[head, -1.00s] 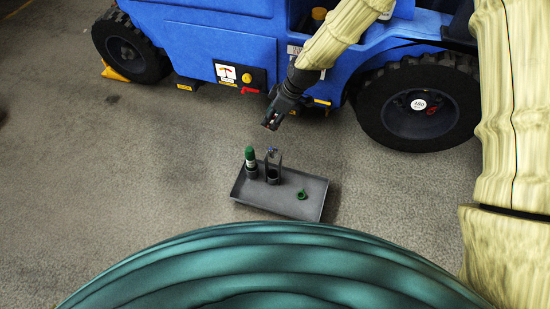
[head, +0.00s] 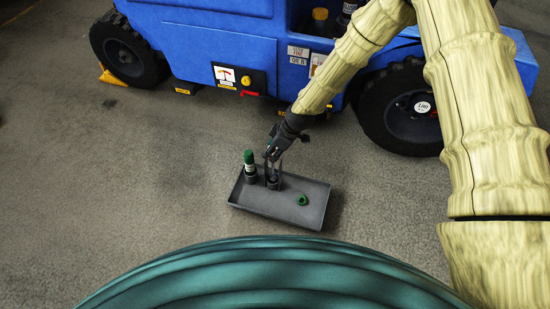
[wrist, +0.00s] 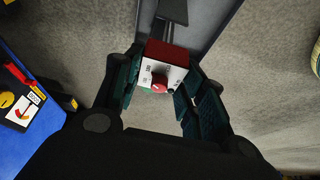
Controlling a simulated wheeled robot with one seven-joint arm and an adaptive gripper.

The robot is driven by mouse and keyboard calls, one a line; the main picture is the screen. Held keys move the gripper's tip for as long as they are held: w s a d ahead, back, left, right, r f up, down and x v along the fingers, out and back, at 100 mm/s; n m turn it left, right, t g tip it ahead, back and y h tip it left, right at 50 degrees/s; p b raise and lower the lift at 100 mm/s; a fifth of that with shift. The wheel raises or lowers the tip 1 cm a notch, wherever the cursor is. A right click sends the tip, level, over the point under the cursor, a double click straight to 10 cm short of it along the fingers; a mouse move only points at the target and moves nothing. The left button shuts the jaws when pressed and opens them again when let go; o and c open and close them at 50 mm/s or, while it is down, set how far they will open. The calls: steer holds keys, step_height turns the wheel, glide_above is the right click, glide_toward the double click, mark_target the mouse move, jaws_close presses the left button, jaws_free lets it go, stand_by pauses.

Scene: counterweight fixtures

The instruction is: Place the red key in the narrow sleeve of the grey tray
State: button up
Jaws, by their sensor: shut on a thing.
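I take this block to be the red key (wrist: 168,54). In the head view my gripper (head: 271,155) is just above the grey tray (head: 322,207), at the upright dark holder (head: 273,182) on its left part. The key is hidden there by the gripper. A second dark holder (head: 251,179) stands beside it with a green-capped bottle (head: 249,162) upright in it. I cannot tell whether the key touches the holder.
A green ring-like piece (head: 302,200) lies on the tray's bare right half. A blue vehicle (head: 190,50) with black wheels (head: 405,110) stands behind the tray. The concrete floor left of the tray is clear.

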steer(key=shift+f+b, duration=0.65)
steer(key=shift+f, duration=1.55)
steer(key=o, duration=1.3)
steer(key=p+v, duration=0.4)
steer(key=v, duration=0.8)
steer(key=s+d+f+m+h, duration=0.1)
steer(key=s+d+f+m, duration=0.2)
steer(key=s, duration=0.4)
steer(key=s+d+f+m+g, duration=0.1)
steer(key=s+d+f+m, duration=0.2)
steer(key=s, duration=0.4)
steer(key=s+d+f+m+h, duration=0.1)
steer(key=s+d+f+m, duration=0.2)
steer(key=s, duration=0.4)
steer(key=s+d+m, duration=0.2)
steer(key=s+d, duration=0.1)
steer(key=s, duration=0.2)
steer(key=s+d+f+m+h, duration=0.1)
steer(key=s+d+m, duration=0.1)
steer(key=s, duration=0.4)
steer(key=s+d+m+h, duration=0.1)
steer(key=s+d, duration=0.4)
steer(key=shift+s+f+m, duration=0.15)
steer(key=shift+s+m, duration=0.2)
steer(key=shift+m, duration=0.05)
